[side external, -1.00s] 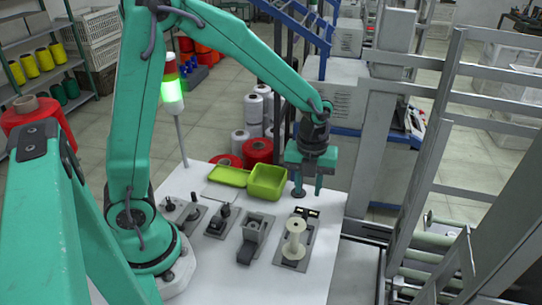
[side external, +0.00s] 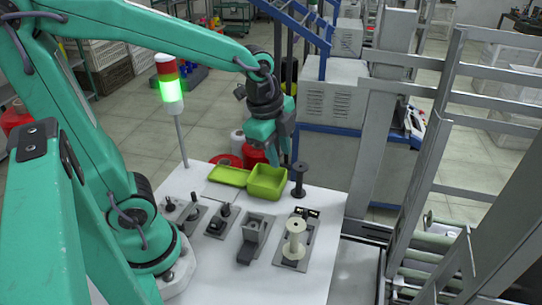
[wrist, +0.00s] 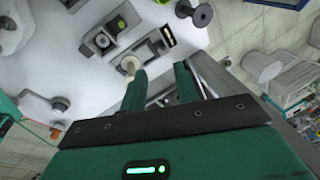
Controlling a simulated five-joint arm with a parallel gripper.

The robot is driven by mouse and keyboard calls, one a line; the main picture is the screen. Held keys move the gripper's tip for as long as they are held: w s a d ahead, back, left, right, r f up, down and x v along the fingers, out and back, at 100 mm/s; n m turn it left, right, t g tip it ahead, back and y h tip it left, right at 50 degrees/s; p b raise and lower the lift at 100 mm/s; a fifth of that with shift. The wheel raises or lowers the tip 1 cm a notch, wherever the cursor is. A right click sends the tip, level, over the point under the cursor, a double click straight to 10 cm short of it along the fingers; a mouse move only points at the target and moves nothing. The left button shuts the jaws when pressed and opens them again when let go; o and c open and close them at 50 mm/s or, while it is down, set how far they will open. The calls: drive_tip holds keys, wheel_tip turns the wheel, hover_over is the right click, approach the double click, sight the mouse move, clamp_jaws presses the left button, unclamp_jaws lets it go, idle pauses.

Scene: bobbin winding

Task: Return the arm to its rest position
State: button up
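My gripper (side external: 276,158) is raised above the far side of the white table (side external: 325,255), behind the green bin in the side view. In the wrist view my gripper (wrist: 160,78) has its two fingers apart with nothing between them. A dark bobbin (side external: 299,180) stands upright on the table to the right of the bin, apart from my gripper. It also shows at the top of the wrist view (wrist: 203,14). A cream bobbin (side external: 294,241) stands on a fixture plate at the front right; one finger partly covers it in the wrist view (wrist: 129,65).
A green bin (side external: 267,182) and a shallow green tray (side external: 229,176) sit at the table's back. Several small fixtures (side external: 253,232) line the middle. A signal tower (side external: 169,85) glows green at the left. A metal frame (side external: 450,125) stands at the right.

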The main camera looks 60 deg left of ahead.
drive_tip(key=s+a+r+n+t, duration=0.2)
drive_tip(key=s+r+n, duration=0.2)
drive_tip(key=s+n, duration=0.4)
drive_tip(key=shift+r+n+t, duration=0.35)
drive_tip(key=shift+n+t, duration=0.05)
drive_tip(key=shift+n, duration=2.4)
